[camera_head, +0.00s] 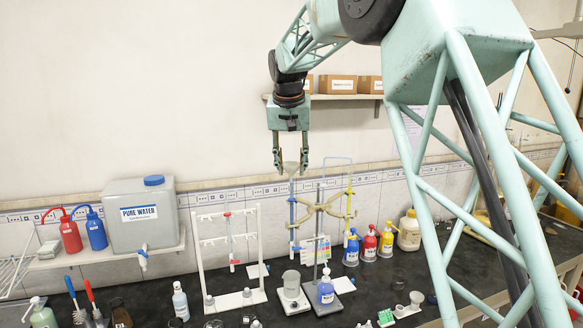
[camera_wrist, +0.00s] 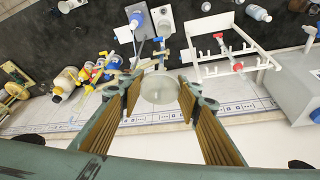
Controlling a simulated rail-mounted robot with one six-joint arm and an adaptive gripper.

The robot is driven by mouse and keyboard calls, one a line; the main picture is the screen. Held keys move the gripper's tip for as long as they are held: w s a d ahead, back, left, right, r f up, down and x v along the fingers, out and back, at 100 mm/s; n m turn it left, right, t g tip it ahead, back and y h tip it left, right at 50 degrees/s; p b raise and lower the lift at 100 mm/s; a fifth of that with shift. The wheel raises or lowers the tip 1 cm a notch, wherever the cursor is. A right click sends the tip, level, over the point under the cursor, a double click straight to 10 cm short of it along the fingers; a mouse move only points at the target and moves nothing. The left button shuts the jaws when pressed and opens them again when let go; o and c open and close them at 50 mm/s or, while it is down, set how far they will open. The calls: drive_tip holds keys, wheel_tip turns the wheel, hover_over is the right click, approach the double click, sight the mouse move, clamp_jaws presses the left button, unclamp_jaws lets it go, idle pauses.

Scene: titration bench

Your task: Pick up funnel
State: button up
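The funnel (camera_head: 291,167) is pale and translucent. It sits upright at the top of the blue-marked burette (camera_head: 293,212) on the titration stand. In the wrist view the funnel (camera_wrist: 159,87) shows as a round, whitish mouth near the centre. My gripper (camera_head: 291,173) points down over the burette with its fingers apart, one on each side of the funnel. In the wrist view the gripper (camera_wrist: 160,97) has ribbed fingers left and right of the funnel, with a visible gap on both sides. The funnel's stem is hard to make out.
A second burette with yellow parts (camera_head: 348,210) and a yellowish clamp (camera_head: 322,207) stand close on the right. A white rack (camera_head: 258,250) is to the left. A shelf with boxes (camera_head: 337,84) is behind. Coloured bottles (camera_head: 370,243) stand at right.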

sight(291, 170)
drive_tip(key=shift+s+d+r+b, duration=0.1)
drive_tip(key=shift+s+r+b, duration=0.1)
drive_tip(key=shift+s, duration=1.15)
drive_tip(key=shift+s+d+r+b, duration=0.1)
drive_tip(key=shift+s+b, duration=0.1)
drive_tip(key=shift+s, duration=1.1)
drive_tip(key=shift+f, duration=0.1)
